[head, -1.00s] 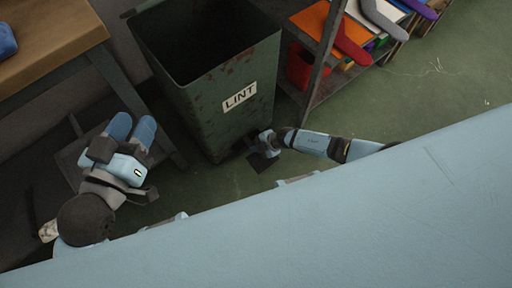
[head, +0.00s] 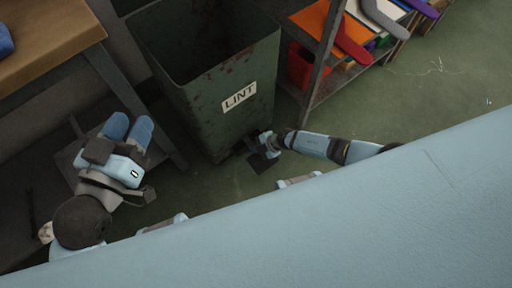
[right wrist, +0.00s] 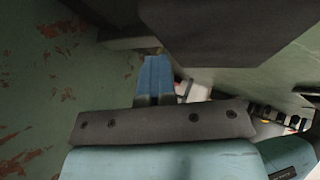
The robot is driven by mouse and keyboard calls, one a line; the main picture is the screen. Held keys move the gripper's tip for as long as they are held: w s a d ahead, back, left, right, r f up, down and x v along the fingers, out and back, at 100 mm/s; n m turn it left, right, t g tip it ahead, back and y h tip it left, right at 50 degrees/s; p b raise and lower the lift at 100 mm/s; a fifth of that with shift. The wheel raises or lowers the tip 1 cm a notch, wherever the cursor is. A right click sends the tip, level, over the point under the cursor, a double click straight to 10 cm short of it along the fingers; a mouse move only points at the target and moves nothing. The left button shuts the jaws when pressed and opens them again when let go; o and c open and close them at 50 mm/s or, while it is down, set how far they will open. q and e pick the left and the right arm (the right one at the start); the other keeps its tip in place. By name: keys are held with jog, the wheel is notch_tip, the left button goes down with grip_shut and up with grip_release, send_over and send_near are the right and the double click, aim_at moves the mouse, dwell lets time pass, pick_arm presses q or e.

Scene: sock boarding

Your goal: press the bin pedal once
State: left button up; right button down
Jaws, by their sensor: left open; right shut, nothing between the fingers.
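The green, rust-spotted bin (head: 215,105) with a LINT label (head: 239,96) stands at the top middle of the head view, its top open. A dark flat plate, which looks like the pedal (head: 262,162), shows at its foot. My right gripper (head: 259,144) is low at the bin's front, just above or beside this plate; contact cannot be told. In the right wrist view its blue fingers (right wrist: 154,78) are shut and empty, with the bin's rusty wall (right wrist: 50,70) at left. My left gripper (head: 129,127) is open and empty, left of the bin.
A wooden-topped table (head: 50,40) stands at the left. A shelf with coloured boards and a red container (head: 300,66) stands right of the bin. The green floor (head: 420,85) at the right is clear.

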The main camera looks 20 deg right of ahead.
pick_arm(q)
jog(key=f, duration=0.2)
jog(key=shift+d+f, duration=0.3)
pick_arm(e)
jog(key=shift+s+d+f, duration=0.1)
jog(key=shift+s+f, duration=0.15)
jog(key=shift+f, duration=0.25)
jog(key=shift+s+f, duration=0.2)
jog(key=shift+f, duration=0.25)
jog(key=shift+d+r+p, duration=0.1)
jog(key=shift+r+p, duration=1.05)
jog(key=shift+p, duration=0.05)
notch_tip(320, 180, up, 2)
jog(key=p, duration=0.2)
jog(key=shift+r+p, duration=0.25)
jog(key=shift+p, duration=0.1)
pick_arm(q)
jog(key=r, duration=0.5)
jog(key=shift+a+r, duration=0.2)
pick_arm(e)
jog(key=shift+w, duration=0.2)
pick_arm(q)
jog(key=shift+w, duration=0.1)
pick_arm(e)
jog(key=shift+w+r, duration=0.1)
jog(key=shift+r, duration=0.05)
